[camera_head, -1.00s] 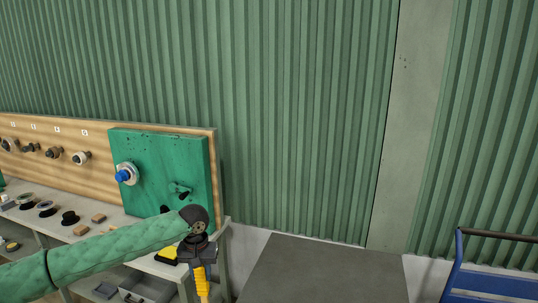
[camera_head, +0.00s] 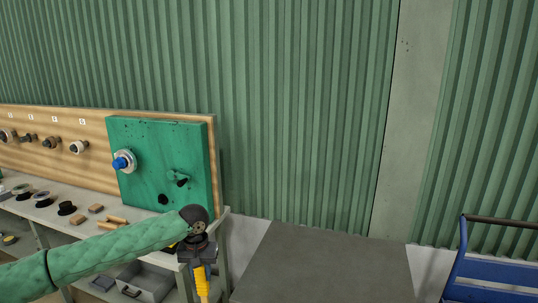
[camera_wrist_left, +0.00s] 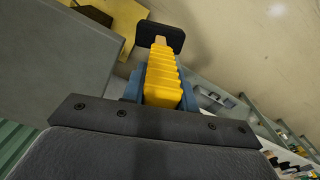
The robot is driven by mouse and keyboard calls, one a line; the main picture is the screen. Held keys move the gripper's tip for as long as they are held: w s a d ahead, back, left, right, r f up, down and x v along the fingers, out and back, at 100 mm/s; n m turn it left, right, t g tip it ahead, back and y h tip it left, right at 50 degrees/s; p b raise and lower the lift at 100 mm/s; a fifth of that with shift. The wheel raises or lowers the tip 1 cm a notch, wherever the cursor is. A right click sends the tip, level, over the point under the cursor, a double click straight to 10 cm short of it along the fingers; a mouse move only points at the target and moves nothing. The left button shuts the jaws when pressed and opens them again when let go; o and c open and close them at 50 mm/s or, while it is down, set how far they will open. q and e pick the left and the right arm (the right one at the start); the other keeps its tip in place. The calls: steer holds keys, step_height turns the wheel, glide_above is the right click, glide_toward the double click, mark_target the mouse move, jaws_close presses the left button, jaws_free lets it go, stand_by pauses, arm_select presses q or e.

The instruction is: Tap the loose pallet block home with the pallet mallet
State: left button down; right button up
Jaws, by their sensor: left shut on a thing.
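My left gripper (camera_head: 199,256) is at the lower middle of the head view, in front of the bench's right end. It is shut on the pallet mallet, whose yellow ribbed handle (camera_head: 202,283) hangs down from it. In the left wrist view the yellow grip (camera_wrist_left: 162,80) lies between the blue fingers, with a short wooden shaft and a dark head (camera_wrist_left: 160,36) beyond. The mallet's head is cut off in the head view. I cannot make out the loose pallet block or a pallet in either view. My right gripper is not in view.
A bench (camera_head: 110,218) with small parts stands left, backed by a wooden board (camera_head: 95,130) and a green panel (camera_head: 150,150). A grey crate (camera_head: 150,284) sits below. A dark grey flat surface (camera_head: 320,265) lies right of my gripper. A blue cart (camera_head: 490,272) stands far right.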

arm_select(q)
steer(key=shift+r, duration=0.1)
steer(key=c, duration=1.7)
jaws_free()
steer(key=shift+c, duration=0.2)
jaws_close()
